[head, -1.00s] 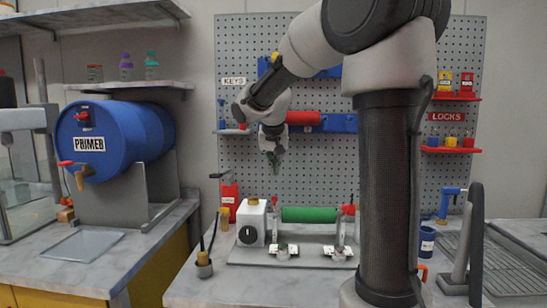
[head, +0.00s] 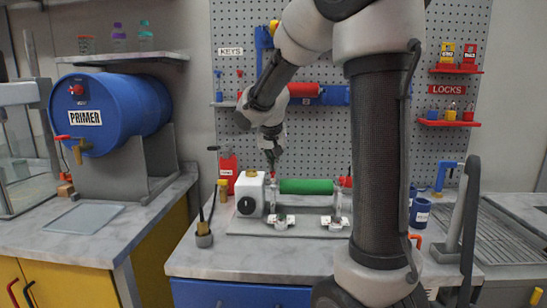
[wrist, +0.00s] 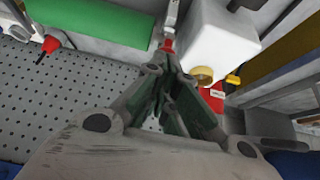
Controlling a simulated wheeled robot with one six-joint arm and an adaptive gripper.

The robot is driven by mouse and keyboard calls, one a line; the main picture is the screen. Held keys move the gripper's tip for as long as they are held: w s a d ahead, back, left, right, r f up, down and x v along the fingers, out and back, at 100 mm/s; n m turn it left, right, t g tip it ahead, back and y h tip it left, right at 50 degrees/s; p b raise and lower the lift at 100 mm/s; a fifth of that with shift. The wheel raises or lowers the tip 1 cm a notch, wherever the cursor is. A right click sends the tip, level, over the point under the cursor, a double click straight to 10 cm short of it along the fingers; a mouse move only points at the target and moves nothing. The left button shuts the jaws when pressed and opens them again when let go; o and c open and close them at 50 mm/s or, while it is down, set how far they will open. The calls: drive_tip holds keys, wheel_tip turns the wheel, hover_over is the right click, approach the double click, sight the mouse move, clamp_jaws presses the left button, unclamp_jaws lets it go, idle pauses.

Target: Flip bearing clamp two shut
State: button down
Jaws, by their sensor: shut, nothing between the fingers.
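The roller coater has a green roller (head: 306,187) between two upright metal bearing clamps with red tips. The left clamp (head: 272,196) stands beside the white housing (head: 250,193). The right clamp (head: 338,204) is at the roller's other end. I cannot read which one is number two. My gripper (head: 271,168) is shut and empty, pointing down just above the left clamp's red tip. In the wrist view, the closed fingertips (wrist: 168,68) are close to that red tip (wrist: 168,45); contact is unclear. Another red tip (wrist: 51,44) shows at the roller's far end.
A red container (head: 228,172) is behind the housing. A blue mug (head: 420,213) and a drain rack (head: 510,240) are to the right. A blue primer drum (head: 110,112) is on the left counter. The pegboard closes off the back.

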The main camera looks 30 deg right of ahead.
drive_tip(key=shift+s+a+f, duration=0.3)
drive_tip(key=shift+s+f, duration=0.2)
drive_tip(key=shift+f, duration=0.1)
drive_tip(key=shift+r, duration=0.1)
drive_tip(key=v, duration=1.3)
drive_tip(key=s+a+f+n+y, duration=0.1)
drive_tip(key=s+f+n, duration=0.2)
drive_tip(key=s, duration=0.8)
drive_tip(key=s+a+f+n+y, duration=0.1)
drive_tip(key=s+f, duration=0.5)
drive_tip(key=s, duration=0.6)
drive_tip(key=n+y, duration=0.1)
drive_tip(key=n, duration=0.1)
drive_tip(key=shift+s+n+g, duration=0.3)
drive_tip(key=shift+n+g, duration=0.1)
